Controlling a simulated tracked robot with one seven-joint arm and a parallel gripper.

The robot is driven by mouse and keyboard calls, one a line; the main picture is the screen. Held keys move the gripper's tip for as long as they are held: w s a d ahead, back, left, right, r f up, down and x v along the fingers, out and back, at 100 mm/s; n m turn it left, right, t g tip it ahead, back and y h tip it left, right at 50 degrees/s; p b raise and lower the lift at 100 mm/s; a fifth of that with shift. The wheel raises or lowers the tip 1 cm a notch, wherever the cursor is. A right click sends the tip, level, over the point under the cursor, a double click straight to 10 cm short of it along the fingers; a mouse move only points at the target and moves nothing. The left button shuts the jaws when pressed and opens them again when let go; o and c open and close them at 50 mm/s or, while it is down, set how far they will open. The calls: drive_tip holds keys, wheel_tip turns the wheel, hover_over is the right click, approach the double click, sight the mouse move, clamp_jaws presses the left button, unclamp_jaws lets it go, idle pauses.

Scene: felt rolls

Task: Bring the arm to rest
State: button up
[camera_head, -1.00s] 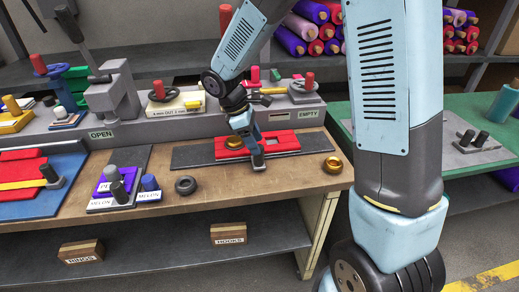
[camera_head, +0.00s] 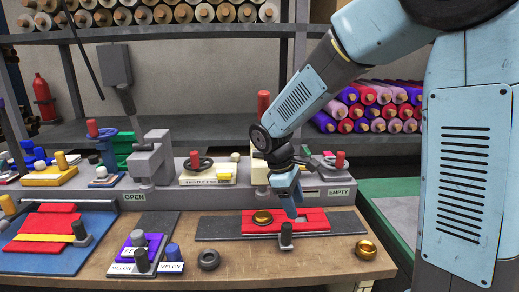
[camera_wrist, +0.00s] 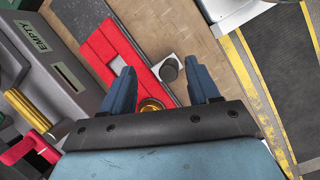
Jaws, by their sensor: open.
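My gripper (camera_head: 290,212) is open and empty over the red slotted piece (camera_head: 318,218) on the workbench. In the wrist view its two fingers (camera_wrist: 161,75) stand wide apart, with nothing between the tips. A brass ring (camera_head: 262,217) lies on the left part of the red piece, left of the gripper in the head view. It also shows partly hidden behind the gripper body in the wrist view (camera_wrist: 151,104). A dark post (camera_head: 286,233) stands at the red piece's front edge, close below the fingers in the head view.
A second brass ring (camera_head: 366,249) and a black ring (camera_head: 208,260) lie on the bench (camera_head: 190,284). Behind is a grey ledge with the OPEN and EMPTY labels (camera_head: 338,192) and handled devices. Shelves (camera_head: 220,135) of rolls stand behind. Air above the bench front is clear.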

drive_tip(key=s+d+r+m+t+y, duration=0.2)
drive_tip(key=s+d+r+m, duration=0.4)
drive_tip(key=s, duration=0.3)
drive_tip(key=s+d+r+m+t+y, duration=0.1)
drive_tip(key=s+d+r+m+t, duration=0.3)
drive_tip(key=s+d+r+m, duration=0.3)
drive_tip(key=shift+s+d+r+y, duration=0.2)
drive_tip(key=shift+s+r+y, duration=0.2)
drive_tip(key=shift+s+r, duration=0.45)
